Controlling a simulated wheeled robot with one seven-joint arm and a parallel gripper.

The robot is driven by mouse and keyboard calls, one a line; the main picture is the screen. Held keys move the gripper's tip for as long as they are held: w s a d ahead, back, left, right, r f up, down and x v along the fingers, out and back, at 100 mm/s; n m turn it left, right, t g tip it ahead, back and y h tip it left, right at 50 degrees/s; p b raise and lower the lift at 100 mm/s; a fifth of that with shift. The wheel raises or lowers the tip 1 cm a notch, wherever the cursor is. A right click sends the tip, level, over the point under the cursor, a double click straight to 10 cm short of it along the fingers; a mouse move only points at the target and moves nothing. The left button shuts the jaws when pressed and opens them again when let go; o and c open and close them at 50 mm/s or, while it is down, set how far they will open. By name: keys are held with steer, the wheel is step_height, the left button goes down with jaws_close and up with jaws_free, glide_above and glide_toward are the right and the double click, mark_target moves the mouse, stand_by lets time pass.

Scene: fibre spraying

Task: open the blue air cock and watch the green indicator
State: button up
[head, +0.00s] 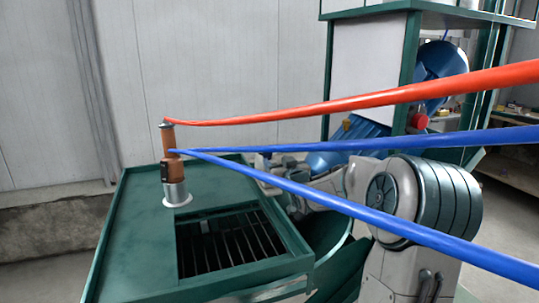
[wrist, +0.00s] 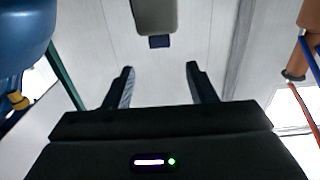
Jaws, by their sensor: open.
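My gripper (wrist: 160,85) shows in the wrist view with its two dark fingers apart and nothing between them. In the head view I cannot make it out clearly behind the hoses. A small green light (wrist: 171,161) glows beside a white bar on my gripper's dark body. I cannot pick out a blue air cock for certain in either view. A brown upright tool (head: 171,168) stands in a round metal holder (head: 176,194) on the green table. Part of a brown body (wrist: 312,22) shows at the wrist view's right edge.
A red hose (head: 350,101) and two blue hoses (head: 400,142) cross the head view from the right. The green table (head: 122,252) has a slatted opening. A green-framed machine (head: 408,70) with a blue drum (head: 440,60) stands behind. A grey wall closes the back.

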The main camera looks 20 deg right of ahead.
mark_target(268, 152)
steer(key=w+p, duration=0.1)
steer(key=w, duration=0.6)
steer(key=shift+w, duration=0.35)
steer(key=c, duration=1)
